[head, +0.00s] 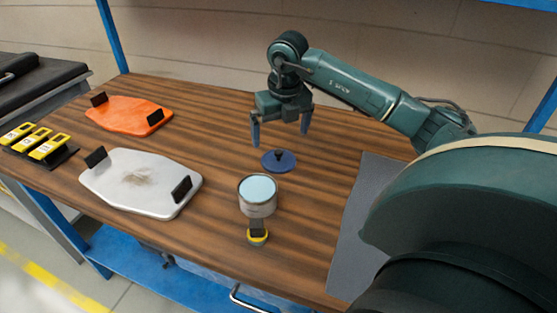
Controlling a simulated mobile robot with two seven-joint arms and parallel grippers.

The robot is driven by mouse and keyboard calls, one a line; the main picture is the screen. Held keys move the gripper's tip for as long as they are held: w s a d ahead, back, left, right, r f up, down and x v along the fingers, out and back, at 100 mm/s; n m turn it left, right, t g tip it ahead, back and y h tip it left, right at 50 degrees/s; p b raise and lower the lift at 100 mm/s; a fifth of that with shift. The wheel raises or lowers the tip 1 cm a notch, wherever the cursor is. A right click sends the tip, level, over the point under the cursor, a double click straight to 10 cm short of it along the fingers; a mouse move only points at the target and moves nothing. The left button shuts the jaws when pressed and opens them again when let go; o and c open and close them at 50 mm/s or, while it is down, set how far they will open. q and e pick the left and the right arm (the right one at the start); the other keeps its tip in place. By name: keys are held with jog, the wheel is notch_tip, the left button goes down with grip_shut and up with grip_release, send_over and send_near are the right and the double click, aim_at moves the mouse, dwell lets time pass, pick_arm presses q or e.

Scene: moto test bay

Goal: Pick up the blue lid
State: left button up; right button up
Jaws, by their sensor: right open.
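The blue lid (268,161) is a round, dark blue disc with a small dark knob at its middle. It lies flat on the wooden table (225,115), just behind a round tin with a light blue top (257,204). My right gripper (281,134) points down above and slightly behind the lid. Its two fingers are spread wide apart, with nothing between them. The fingers look apart from the lid, but the exact height is hard to tell. My left gripper is not in view.
A small yellow and black item (257,237) stands in front of the tin. An orange board (125,114) and a white board (135,190) with black blocks lie at left. Several yellow devices (48,148) sit at the left edge. A grey mat (352,225) lies at right.

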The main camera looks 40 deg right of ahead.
aim_at(279, 151)
jog(key=shift+w+f, duration=0.2)
jog(key=shift+f, duration=1.55)
jog(key=shift+w+f, duration=0.2)
jog(key=shift+f, duration=1.55)
jog(key=shift+c, duration=0.4)
jog(key=c, duration=0.8)
